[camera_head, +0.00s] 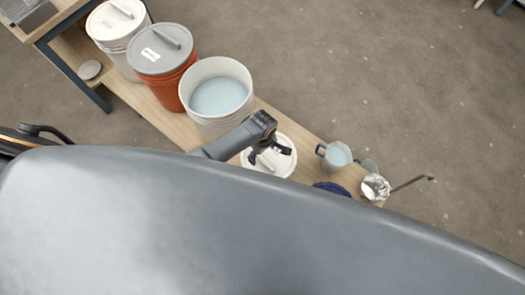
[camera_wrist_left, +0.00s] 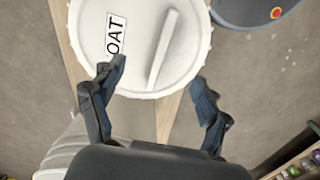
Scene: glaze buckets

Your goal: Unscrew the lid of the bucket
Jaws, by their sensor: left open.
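A bucket with a white lid (camera_head: 282,165) stands on the wooden bench, partly hidden by my left gripper and arm. In the left wrist view the white lid (camera_wrist_left: 188,62) has a raised bar handle (camera_wrist_left: 164,46) and a label (camera_wrist_left: 116,35) reading "OAT". My left gripper (camera_head: 268,155) is over this lid. In the left wrist view the left gripper (camera_wrist_left: 158,76) is open, its fingers apart on either side of the handle's near end. Nothing is between the fingers, and I cannot tell how high they are above the lid. My right gripper is not in view.
Beside it stand an open white bucket (camera_head: 198,117) of pale blue glaze, an orange bucket (camera_head: 163,88) with a grey lid, and another white-lidded bucket (camera_head: 111,45). A pitcher (camera_head: 324,163) and a shiny metal item (camera_head: 375,188) stand at the bench's right end.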

